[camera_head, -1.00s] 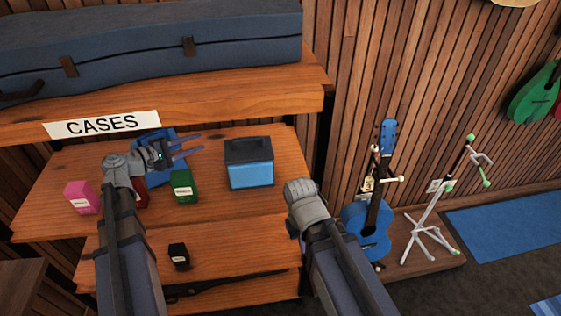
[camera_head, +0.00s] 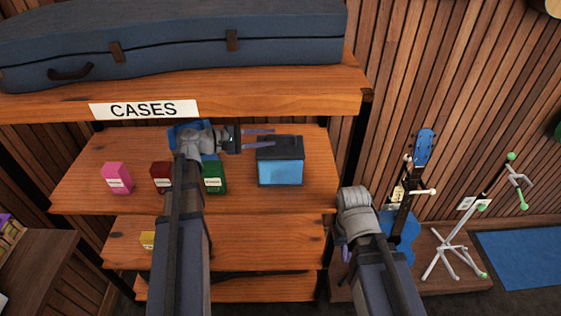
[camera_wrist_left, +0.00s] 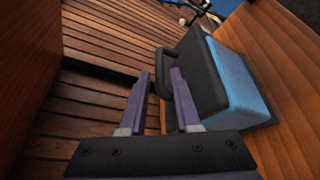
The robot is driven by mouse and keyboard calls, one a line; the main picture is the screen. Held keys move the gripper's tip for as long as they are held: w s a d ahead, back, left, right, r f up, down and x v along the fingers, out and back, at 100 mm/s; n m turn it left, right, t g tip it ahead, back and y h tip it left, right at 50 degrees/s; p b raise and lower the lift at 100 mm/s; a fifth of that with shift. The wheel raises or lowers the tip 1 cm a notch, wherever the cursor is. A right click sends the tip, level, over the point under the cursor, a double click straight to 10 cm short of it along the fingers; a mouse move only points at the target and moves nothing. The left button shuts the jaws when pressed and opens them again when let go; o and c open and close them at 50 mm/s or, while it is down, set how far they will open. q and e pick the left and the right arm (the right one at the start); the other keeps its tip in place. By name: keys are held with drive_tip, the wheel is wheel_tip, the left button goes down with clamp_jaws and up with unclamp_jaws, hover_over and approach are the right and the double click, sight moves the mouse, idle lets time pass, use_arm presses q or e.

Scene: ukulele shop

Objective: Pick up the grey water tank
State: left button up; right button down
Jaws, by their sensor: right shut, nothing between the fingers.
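The grey water tank (camera_head: 280,145) appears as the dark grey upper part of a box with a light blue lower part (camera_head: 281,172), upright on the wooden shelf. In the left wrist view the grey part (camera_wrist_left: 203,75) has a dark loop handle (camera_wrist_left: 161,75) on its side. My left gripper (camera_head: 258,138) is at the tank's upper left side, fingers pointing right and apart. In the left wrist view the handle appears in the gap between the fingertips (camera_wrist_left: 160,73); I cannot tell how deep. My right gripper (camera_head: 345,250) hangs right of the shelf, shut and empty, mostly hidden by its wrist.
Pink (camera_head: 118,178), dark red (camera_head: 161,176) and green (camera_head: 214,177) small boxes stand left of the tank. A blue item (camera_head: 180,138) is partly behind my left wrist. A shelf with a long case (camera_head: 170,45) overhangs. A blue ukulele (camera_head: 424,147) and a stand (camera_head: 445,245) are at right.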

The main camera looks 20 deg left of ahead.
sight(276, 136)
use_arm(q)
drive_tip(key=b+x, duration=0.1)
drive_tip(key=x, duration=0.3)
drive_tip(key=shift+w+d+f, duration=0.15)
drive_tip(key=shift+w+d, duration=0.1)
drive_tip(key=shift+d, duration=0.05)
clamp_jaws()
idle(1.1)
